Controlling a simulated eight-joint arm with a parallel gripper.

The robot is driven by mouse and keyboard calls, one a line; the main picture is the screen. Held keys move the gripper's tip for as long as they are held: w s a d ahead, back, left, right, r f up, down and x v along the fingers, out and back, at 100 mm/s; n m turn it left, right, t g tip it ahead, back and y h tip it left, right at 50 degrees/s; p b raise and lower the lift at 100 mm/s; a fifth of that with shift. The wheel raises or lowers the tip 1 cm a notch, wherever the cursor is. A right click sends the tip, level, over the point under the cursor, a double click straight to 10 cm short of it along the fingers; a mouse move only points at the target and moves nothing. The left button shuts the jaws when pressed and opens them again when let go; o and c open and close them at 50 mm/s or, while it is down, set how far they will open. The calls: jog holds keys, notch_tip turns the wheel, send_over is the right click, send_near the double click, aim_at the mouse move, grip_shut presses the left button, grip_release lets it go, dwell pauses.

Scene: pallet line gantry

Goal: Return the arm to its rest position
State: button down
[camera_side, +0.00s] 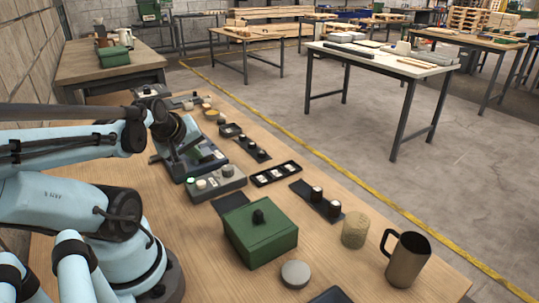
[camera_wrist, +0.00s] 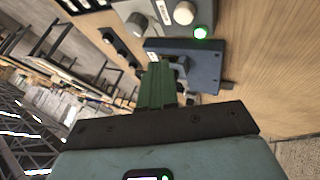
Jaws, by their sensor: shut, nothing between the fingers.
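My arm reaches in from the left in the side view, low over the back-left part of the wooden table. My gripper shows in the wrist view (camera_wrist: 158,68), its dark body across the lower middle and its narrow green fingers together, with nothing between them. In the side view its dark wrist end sits by the control boxes, and its fingers are hard to make out. A blue-grey box (camera_wrist: 205,62) lies just beyond the fingers in the wrist view; I cannot tell whether they touch it.
The wooden table (camera_side: 385,268) holds a green lidded box (camera_side: 262,240), a grey round disc (camera_side: 295,274), a tan cylinder (camera_side: 355,230), a metal mug (camera_side: 408,260), a black tray (camera_side: 276,174) and a control box (camera_side: 214,183). A brick wall (camera_side: 30,60) stands at left.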

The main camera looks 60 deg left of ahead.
dwell(0.3)
jog(key=w+d+r+m+h, duration=0.1)
jog(key=w+d+m, duration=0.2)
jog(key=d+m, duration=0.2)
jog(key=w+d+r+m+t+h, duration=0.1)
jog(key=w+d+m+h, duration=0.1)
jog(key=d+m, duration=0.4)
jog(key=w+d+r+m+h, duration=0.1)
jog(key=w+d+m, duration=0.3)
jog(key=d, duration=0.5)
jog(key=shift+m+h, duration=0.4)
jog(key=shift+m, duration=0.6)
jog(key=shift+t, duration=0.3)
dwell(4.4)
